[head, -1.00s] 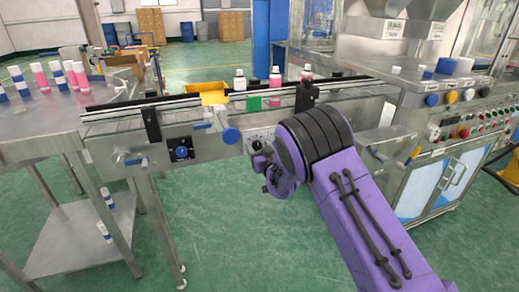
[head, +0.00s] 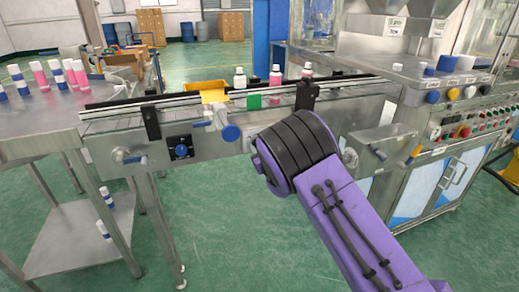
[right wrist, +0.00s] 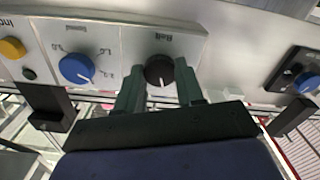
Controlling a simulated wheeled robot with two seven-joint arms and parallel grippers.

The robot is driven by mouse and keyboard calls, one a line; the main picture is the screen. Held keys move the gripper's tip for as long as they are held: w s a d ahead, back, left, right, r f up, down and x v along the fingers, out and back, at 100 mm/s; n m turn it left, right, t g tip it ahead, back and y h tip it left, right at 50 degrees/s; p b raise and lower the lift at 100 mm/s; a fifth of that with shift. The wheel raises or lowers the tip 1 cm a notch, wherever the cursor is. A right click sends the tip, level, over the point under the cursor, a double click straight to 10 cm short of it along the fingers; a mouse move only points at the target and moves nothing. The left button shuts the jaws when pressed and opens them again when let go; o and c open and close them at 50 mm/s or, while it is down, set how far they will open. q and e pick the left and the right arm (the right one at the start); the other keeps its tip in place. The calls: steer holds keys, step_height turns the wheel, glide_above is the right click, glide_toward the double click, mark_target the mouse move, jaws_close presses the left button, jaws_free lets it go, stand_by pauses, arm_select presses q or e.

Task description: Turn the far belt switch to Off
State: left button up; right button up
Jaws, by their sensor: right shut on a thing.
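A black knob (right wrist: 159,70) with a white pointer line sits on a light label plate on the conveyor's side, in the right wrist view. The plate's lettering looks upside down there. My right gripper (right wrist: 160,84) has one finger on each side of this knob and is shut on it. In the head view my purple right arm (head: 320,170) hides the gripper and the knob. My left gripper is in neither view.
The conveyor (head: 120,110) carries several bottles. A blue knob on a dark plate (head: 181,149) is on its side to the left. In the right wrist view a blue dial (right wrist: 76,70) and a yellow button (right wrist: 12,48) are left of the black knob. A filling machine (head: 440,150) stands at right.

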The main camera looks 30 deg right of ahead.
steer(key=shift+f+n+b, duration=0.1)
steer(key=shift+n+b, duration=1)
steer(key=shift+n, duration=2.3)
steer(key=o, duration=1)
steer(key=shift+o, duration=0.2)
